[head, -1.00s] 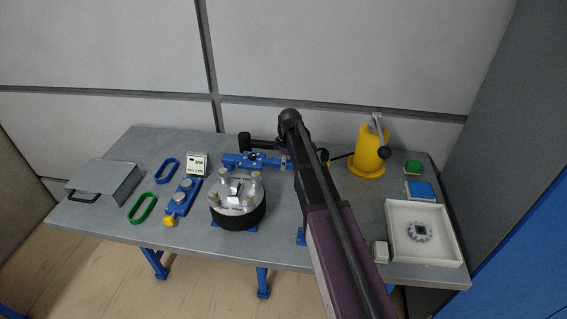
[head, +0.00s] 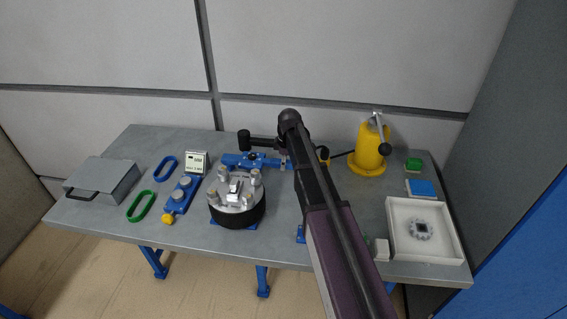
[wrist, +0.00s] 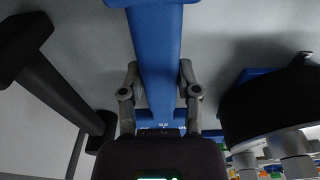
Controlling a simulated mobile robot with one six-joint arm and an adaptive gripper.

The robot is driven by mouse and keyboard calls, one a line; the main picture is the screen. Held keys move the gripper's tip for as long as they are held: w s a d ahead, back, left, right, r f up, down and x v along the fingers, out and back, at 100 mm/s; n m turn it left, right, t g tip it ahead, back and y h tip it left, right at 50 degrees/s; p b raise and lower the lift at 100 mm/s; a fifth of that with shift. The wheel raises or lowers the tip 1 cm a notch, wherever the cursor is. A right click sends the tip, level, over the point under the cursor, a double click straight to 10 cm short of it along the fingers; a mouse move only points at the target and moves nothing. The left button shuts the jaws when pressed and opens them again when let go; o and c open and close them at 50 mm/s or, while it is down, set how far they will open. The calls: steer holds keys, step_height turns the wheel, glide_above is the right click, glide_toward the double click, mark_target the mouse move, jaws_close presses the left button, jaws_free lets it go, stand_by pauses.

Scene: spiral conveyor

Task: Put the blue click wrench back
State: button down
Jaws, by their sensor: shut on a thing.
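The blue click wrench seems to be the long blue bar (wrist: 155,60) between my fingers in the wrist view. In the head view a blue tool-like body (head: 245,160) lies behind the round drum, its right end at my arm. My gripper (wrist: 158,82) is shut on the blue bar, one grey finger on each side. In the head view my arm hides most of the gripper. I cannot tell whether the wrench touches the table or a holder.
A black drum with silver posts (head: 237,205) stands close in front of the wrench. A black bar with a thick end (head: 245,141) is behind it. A yellow press (head: 369,152) and a white tray (head: 454,248) are at right. A grey box (head: 103,180) is at left.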

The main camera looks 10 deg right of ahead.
steer(key=shift+f, duration=0.2)
steer(key=shift+c, duration=1.3)
jaws_free()
steer(key=shift+r, duration=0.2)
